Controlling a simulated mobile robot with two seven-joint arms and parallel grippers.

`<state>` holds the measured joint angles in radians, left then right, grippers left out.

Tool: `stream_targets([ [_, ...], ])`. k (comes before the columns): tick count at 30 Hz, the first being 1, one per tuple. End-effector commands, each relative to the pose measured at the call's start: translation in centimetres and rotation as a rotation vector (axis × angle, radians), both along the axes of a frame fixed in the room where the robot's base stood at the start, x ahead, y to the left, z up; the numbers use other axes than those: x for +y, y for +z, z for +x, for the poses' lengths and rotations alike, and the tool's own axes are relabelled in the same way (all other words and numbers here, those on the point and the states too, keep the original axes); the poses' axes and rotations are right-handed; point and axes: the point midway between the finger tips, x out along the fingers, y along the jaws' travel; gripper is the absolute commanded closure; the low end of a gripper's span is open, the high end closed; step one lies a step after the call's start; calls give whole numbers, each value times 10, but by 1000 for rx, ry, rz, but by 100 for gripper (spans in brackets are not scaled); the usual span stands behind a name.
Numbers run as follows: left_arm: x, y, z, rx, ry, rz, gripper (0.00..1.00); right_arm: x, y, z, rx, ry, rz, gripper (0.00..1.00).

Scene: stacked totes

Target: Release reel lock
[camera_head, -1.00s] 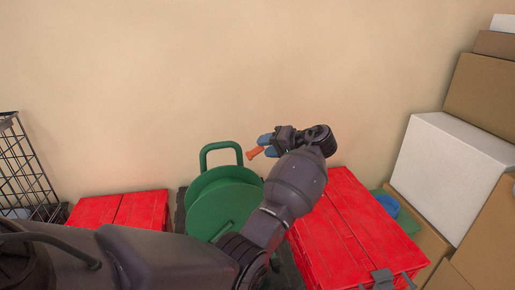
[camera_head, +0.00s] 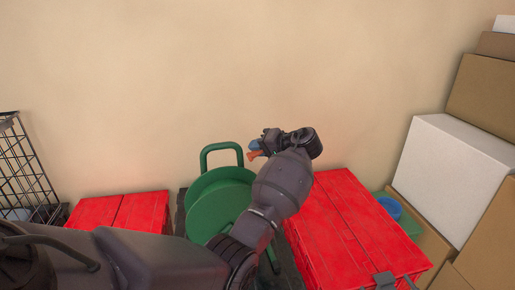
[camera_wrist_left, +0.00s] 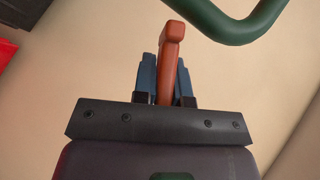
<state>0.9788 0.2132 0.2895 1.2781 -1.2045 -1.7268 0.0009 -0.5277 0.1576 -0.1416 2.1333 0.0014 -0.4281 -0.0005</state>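The green reel (camera_head: 217,208) stands against the wall between two red totes, with its handle loop (camera_head: 221,146) on top. A short orange lever (camera_head: 254,155), apparently the lock, shows at the reel's upper right; where it joins the reel is not clear. My left gripper (camera_head: 256,147) is at the lever. In the left wrist view the blue fingers (camera_wrist_left: 163,80) stand close on both sides of the orange lever (camera_wrist_left: 171,40), with no clear gap. The green tube (camera_wrist_left: 235,25) passes just beyond the tips. My left forearm covers part of the reel. My right gripper is out of view.
Red totes stand left (camera_head: 120,210) and right (camera_head: 355,225) of the reel. A wire basket (camera_head: 25,170) is at far left. Cardboard boxes (camera_head: 485,95) and a white box (camera_head: 450,175) are stacked at right. The wall above is clear.

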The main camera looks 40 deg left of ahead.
Motion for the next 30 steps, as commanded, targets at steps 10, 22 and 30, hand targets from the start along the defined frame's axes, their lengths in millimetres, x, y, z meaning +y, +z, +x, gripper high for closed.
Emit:
stream_targets([
  [10,0,4,-1,-33,-1,-24,100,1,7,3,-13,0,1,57],
  [22,3,17,-7,-263,1,-191,100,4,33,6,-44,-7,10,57],
  [30,7,21,-12,-471,1,-342,100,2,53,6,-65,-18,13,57],
])
